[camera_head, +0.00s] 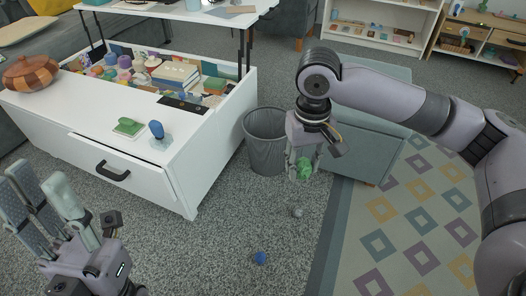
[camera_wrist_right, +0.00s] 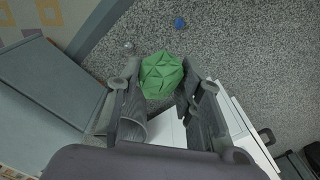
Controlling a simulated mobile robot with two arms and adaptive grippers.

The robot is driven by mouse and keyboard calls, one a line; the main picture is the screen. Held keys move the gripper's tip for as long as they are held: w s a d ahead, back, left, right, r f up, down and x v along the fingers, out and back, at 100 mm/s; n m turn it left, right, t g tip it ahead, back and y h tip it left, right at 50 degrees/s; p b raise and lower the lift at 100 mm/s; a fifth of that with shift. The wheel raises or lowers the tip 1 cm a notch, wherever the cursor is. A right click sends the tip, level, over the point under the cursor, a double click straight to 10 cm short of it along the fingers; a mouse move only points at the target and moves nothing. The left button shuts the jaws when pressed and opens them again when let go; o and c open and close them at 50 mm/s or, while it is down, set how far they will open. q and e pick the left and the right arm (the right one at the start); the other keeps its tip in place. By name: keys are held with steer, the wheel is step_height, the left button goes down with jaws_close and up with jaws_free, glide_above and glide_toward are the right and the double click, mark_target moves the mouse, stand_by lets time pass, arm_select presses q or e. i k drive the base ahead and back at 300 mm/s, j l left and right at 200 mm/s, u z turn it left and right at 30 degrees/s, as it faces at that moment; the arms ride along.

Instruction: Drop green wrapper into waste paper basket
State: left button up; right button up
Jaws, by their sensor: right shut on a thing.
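The green wrapper (camera_head: 305,168) is a crumpled, faceted ball. My right gripper (camera_head: 301,171) is shut on it and holds it in the air, pointing down. In the right wrist view the wrapper (camera_wrist_right: 162,75) sits between the two fingertips (camera_wrist_right: 158,88). The waste paper basket (camera_head: 265,153) is a grey mesh bin on the carpet, just left of the right gripper in the head view. Its inside is mostly hidden. My left gripper (camera_head: 40,176) is at the lower left, with its fingers apart and nothing between them.
A white table (camera_head: 70,120) with a drawer and open storage stands left of the basket. A grey-green cabinet (camera_head: 365,150) is on the right. A blue crumpled ball (camera_head: 259,257) and a small grey ball (camera_head: 297,212) lie on the carpet. A patterned rug (camera_head: 400,240) covers the right.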

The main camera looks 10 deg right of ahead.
mark_target(266, 173)
steer(key=l+u, duration=0.1)
steer(key=u, duration=0.4)
steer(key=i+l+u, duration=0.1)
steer(key=u, duration=0.4)
steer(key=l+u, duration=0.1)
steer(key=u, duration=0.35)
steer(key=l, duration=1.35)
steer(key=k+l, duration=0.15)
steer(key=l, duration=1.25)
steer(key=i+u, duration=0.05)
